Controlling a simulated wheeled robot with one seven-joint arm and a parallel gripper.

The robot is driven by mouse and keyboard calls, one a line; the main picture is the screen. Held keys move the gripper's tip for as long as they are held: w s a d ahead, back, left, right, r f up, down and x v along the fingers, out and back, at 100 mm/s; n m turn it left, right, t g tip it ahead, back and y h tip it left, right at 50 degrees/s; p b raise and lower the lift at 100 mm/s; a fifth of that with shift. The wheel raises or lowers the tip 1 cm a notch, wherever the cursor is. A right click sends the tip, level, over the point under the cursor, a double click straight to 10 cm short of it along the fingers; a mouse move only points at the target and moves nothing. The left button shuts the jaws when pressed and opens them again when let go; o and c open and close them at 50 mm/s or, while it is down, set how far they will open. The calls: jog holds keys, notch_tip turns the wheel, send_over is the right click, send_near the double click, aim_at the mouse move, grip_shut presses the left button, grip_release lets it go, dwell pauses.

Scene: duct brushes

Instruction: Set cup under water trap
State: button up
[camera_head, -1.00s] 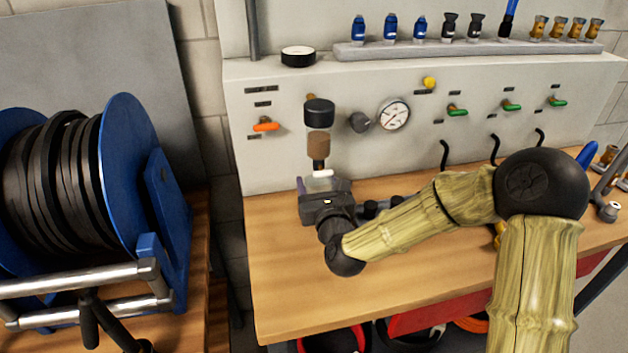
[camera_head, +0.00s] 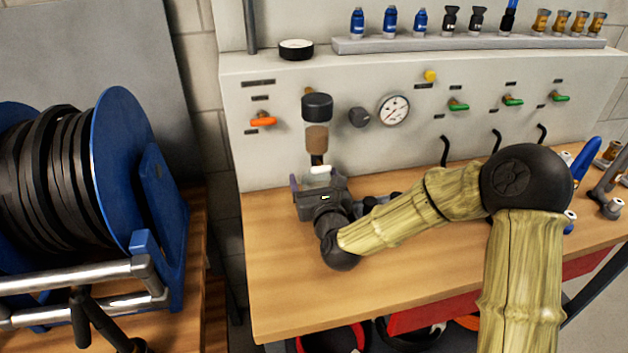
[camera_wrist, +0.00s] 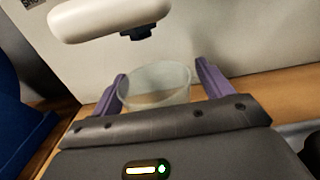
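The water trap (camera_head: 317,139) hangs on the grey panel, with a black top and a brownish bowl. A white bar-like piece (camera_head: 320,170) sits below it; a large white piece with a black nub (camera_wrist: 110,15) fills the upper left of the wrist view. The clear cup (camera_wrist: 155,90) stands upright between the purple fingers of my gripper (camera_wrist: 160,85), which appear closed on its sides. In the head view my gripper (camera_head: 316,181) is at the panel, below the trap. The cup's base is hidden, so I cannot tell whether it touches the bench.
The wooden bench (camera_head: 290,280) is clear in front of my arm. A pressure gauge (camera_head: 393,110) and an orange-handled valve (camera_head: 263,121) are on the panel beside the trap. A blue hose reel (camera_head: 125,170) stands at the left. Several fittings line the shelf (camera_head: 460,44) above.

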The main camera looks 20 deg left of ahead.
jog(key=shift+r, duration=0.25)
jog(key=shift+s+d+f, duration=0.15)
jog(key=shift+s, duration=0.15)
jog(key=b+v, duration=0.1)
jog(key=v, duration=1)
jog(key=shift+s+d, duration=0.1)
jog(key=shift+d, duration=0.1)
dwell(1.7)
